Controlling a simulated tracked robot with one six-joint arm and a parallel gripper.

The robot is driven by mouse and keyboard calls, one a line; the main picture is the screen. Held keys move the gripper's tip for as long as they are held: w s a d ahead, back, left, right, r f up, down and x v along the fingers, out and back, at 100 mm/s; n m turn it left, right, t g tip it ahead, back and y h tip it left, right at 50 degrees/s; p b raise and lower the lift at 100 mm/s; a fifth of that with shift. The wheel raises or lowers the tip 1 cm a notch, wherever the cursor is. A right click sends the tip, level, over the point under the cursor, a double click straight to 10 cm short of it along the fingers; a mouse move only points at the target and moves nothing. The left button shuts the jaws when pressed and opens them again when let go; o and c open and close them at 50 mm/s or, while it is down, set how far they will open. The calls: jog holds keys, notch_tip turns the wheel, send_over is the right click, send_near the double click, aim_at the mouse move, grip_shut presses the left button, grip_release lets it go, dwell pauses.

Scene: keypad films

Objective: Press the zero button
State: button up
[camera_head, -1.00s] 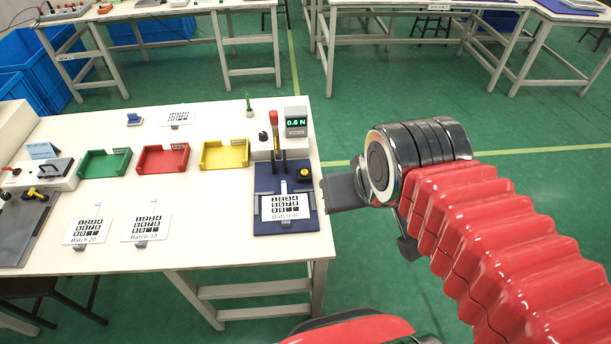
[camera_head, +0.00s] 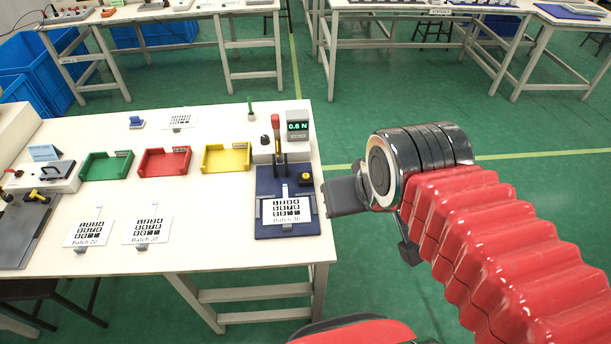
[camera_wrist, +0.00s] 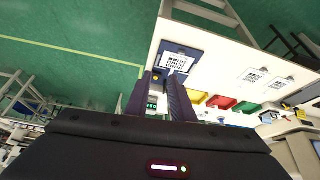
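A force tester stands at the right end of the white table, with a red-knobbed lever (camera_head: 276,130) and a display box (camera_head: 297,126) with green digits that seem to read 0.6 N. A round yellow button on a black box (camera_head: 305,179) sits on its blue base plate (camera_head: 268,183); it also shows in the wrist view (camera_wrist: 156,77). I cannot read a zero label on any button. My gripper (camera_head: 330,197) is just right of the base plate, apart from the button. In the wrist view its two dark fingers (camera_wrist: 160,80) have an empty gap between them.
A keypad film (camera_head: 284,208) marked Batch lies on the base plate. Two more films (camera_head: 148,230) lie at the table's front. Green, red and yellow trays (camera_head: 227,168) stand behind them. Green floor is clear right of the table.

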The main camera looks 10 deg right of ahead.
grip_shut()
dwell(1.3)
